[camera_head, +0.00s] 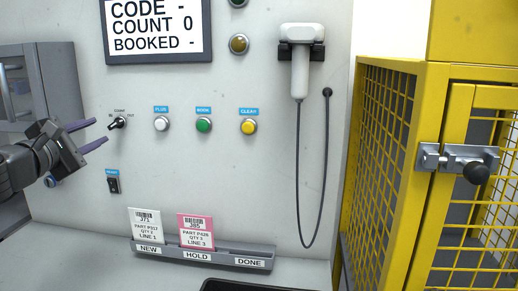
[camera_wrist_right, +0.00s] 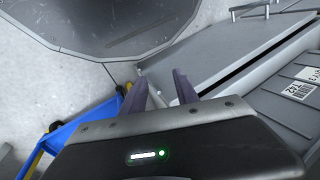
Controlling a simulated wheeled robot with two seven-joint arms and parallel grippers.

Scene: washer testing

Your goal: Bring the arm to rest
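My left gripper (camera_head: 98,134) comes in from the left in the head view. Its two purple fingers are spread apart with nothing between them. The fingers point at the panel beside the black selector knob (camera_head: 117,123); I cannot tell whether they touch it. My right gripper (camera_wrist_right: 168,88) shows in the right wrist view. Its purple fingers stand apart with no object between them. The right arm is not in the head view.
The panel carries a blue-labelled white button (camera_head: 161,124), a green button (camera_head: 204,125), a yellow button (camera_head: 249,127) and a corded scanner (camera_head: 300,75). A card rack (camera_head: 205,254) stands below. A yellow cage (camera_head: 390,150) is at right. A blue cart (camera_wrist_right: 95,115) shows in the wrist view.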

